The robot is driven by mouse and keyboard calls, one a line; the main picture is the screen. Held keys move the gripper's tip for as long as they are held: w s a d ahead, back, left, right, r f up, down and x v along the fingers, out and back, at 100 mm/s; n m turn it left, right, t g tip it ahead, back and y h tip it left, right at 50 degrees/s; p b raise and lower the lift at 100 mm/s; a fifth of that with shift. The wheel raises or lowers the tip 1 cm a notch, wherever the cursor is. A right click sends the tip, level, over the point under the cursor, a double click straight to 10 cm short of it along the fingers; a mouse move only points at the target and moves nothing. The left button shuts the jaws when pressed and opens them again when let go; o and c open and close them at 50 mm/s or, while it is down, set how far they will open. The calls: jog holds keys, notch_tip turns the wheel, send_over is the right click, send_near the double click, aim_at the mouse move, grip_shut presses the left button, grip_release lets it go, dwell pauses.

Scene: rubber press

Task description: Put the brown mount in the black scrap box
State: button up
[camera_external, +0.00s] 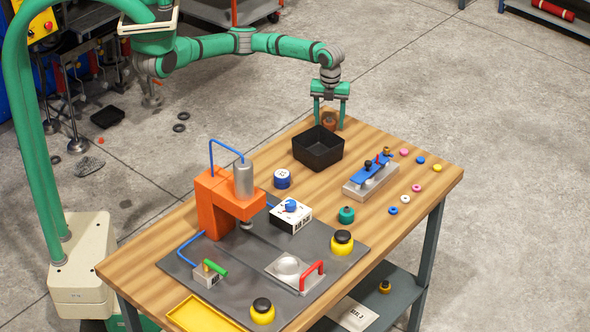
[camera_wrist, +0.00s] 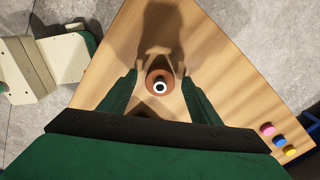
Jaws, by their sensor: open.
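The brown mount (camera_external: 329,122) stands on the wooden table near its far corner, behind the black scrap box. In the wrist view the brown mount (camera_wrist: 151,80) is round, with a white ring and dark centre on top. My gripper (camera_external: 329,126) points down over it. In the wrist view my gripper (camera_wrist: 160,76) is open, with one finger on each side of the mount and a gap showing on both sides. The black scrap box (camera_external: 318,150) is open-topped and looks empty. I cannot make it out in the wrist view.
The wooden table (camera_external: 140,259) also holds a blue fixture (camera_external: 368,175) on a grey block and several small coloured rings right of the box. An orange press (camera_external: 215,205) stands on a dark plate nearer the camera.

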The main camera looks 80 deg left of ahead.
jog(key=c, duration=1.2)
jog(key=shift+c, duration=0.7)
jog(key=shift+r, duration=0.15)
